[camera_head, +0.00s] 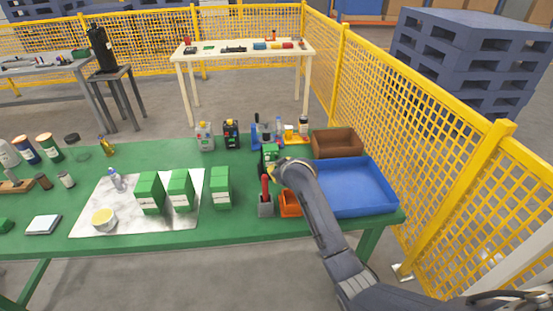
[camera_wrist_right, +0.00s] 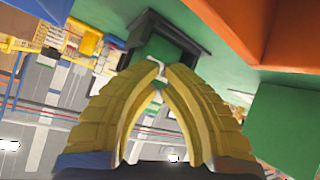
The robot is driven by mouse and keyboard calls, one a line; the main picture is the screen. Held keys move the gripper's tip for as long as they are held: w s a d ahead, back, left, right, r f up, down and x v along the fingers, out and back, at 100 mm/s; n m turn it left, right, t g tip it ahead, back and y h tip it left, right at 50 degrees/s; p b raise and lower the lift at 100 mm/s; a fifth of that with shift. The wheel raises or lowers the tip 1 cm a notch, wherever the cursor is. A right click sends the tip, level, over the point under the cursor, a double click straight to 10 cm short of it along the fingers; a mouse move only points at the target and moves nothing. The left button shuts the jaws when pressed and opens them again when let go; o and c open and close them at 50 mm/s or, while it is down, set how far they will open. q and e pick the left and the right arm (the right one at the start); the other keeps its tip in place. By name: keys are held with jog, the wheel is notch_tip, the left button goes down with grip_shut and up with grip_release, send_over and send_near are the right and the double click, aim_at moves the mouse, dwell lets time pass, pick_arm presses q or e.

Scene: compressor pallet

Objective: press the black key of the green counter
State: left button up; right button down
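The green counter (camera_head: 269,152) stands on the green table, behind the red-handled item and left of the blue tray. Its lower part is partly covered by my right gripper (camera_head: 277,170), which is right at its front. In the right wrist view, a green block with a dark surround (camera_wrist_right: 163,48), apparently the counter, lies just beyond the yellow fingertips (camera_wrist_right: 159,80). The fingertips are drawn together with nothing visible held between them. I cannot tell whether they touch the counter, and the black key cannot be made out clearly. My left gripper is not in view.
An orange bin (camera_head: 289,203) and a red-handled item (camera_head: 265,197) stand close in front. A blue tray (camera_head: 357,187) and brown bin (camera_head: 337,143) are to the right. Several green boxes (camera_head: 220,188) stand left. Grey and black devices (camera_head: 205,137) stand behind left.

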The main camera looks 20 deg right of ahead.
jog(key=shift+w+d, duration=0.1)
jog(key=shift+w, duration=0.8)
dwell(1.6)
jog(key=shift+s, duration=0.9)
jog(key=shift+s, duration=0.1)
jog(key=shift+s+a, duration=0.25)
jog(key=shift+s, duration=0.95)
jog(key=shift+s+a, duration=0.25)
jog(key=shift+s, duration=0.95)
